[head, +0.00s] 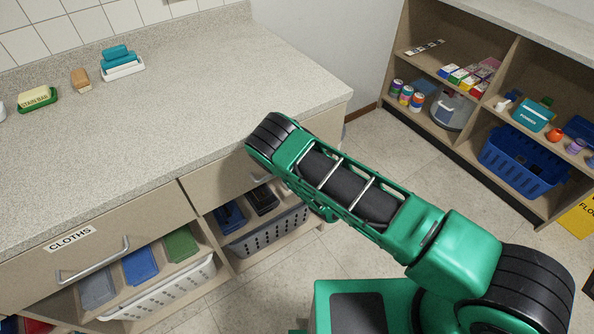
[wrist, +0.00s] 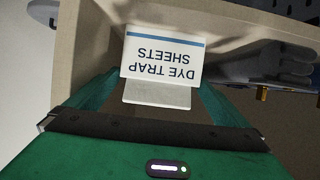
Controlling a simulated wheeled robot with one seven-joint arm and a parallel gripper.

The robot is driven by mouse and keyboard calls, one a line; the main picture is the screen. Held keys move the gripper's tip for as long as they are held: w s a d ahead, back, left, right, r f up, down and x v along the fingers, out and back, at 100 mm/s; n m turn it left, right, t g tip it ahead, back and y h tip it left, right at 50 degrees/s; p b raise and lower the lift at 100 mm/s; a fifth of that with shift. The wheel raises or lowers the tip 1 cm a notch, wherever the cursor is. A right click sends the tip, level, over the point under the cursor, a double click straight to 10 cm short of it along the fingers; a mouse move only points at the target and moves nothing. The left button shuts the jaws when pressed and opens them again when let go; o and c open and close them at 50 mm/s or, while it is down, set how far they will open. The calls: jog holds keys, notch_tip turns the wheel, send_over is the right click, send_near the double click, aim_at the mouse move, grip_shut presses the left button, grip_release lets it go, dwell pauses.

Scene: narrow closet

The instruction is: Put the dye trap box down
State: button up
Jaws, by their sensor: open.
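The dye trap box (wrist: 162,52), white with a blue stripe and the words "DYE TRAP SHEETS", shows upside down in the wrist view. It sits between the two green fingers of my gripper (wrist: 155,100), which is open with the fingers spread to either side of the box. Beige boards (wrist: 88,38) surround it, and I cannot tell exactly what surface bears it. In the head view my arm reaches over the counter's front right corner, and the gripper and the box are hidden.
A grey glove-like thing (wrist: 270,65) lies right of the box. The counter (head: 190,95) has much clear top, with a stain bar (head: 38,97) and a sponge stack (head: 120,62) at the back left. A loaded shelf unit (head: 480,130) stands at right. Bins (head: 165,290) sit below the counter.

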jog(key=shift+v, duration=2.3)
